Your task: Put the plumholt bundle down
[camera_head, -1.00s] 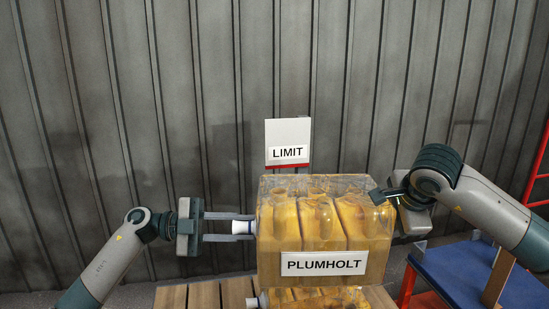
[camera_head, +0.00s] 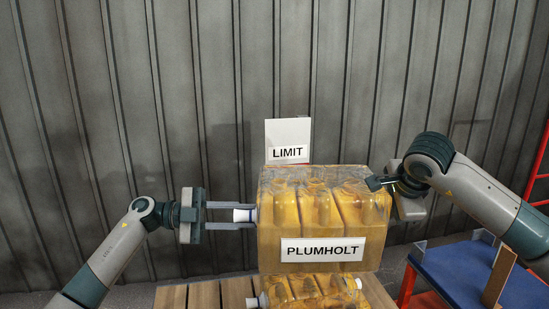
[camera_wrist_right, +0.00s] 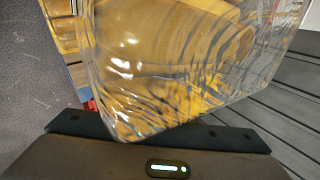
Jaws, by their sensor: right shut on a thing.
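The plumholt bundle (camera_head: 290,235) is a block of yellow jerry cans in clear wrap with a white "PLUMHOLT" label. It is held up, nearly level, above another wrapped pack of yellow cans (camera_head: 305,288). My left gripper (camera_head: 245,215) has its fingers around the white end (camera_head: 243,215) sticking out of the bundle's left side. My right gripper (camera_head: 385,183) is shut at the bundle's upper right side; its fingertips are mostly hidden. In the right wrist view the wrapped bundle (camera_wrist_right: 165,75) fills the space in front of the gripper.
A wooden pallet (camera_head: 205,296) lies under the lower pack. A white "LIMIT" board (camera_head: 286,133) stands behind the bundle, before a grey ribbed wall. At the right are a blue-topped platform (camera_head: 450,272) with a wooden piece and a red frame (camera_head: 537,175).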

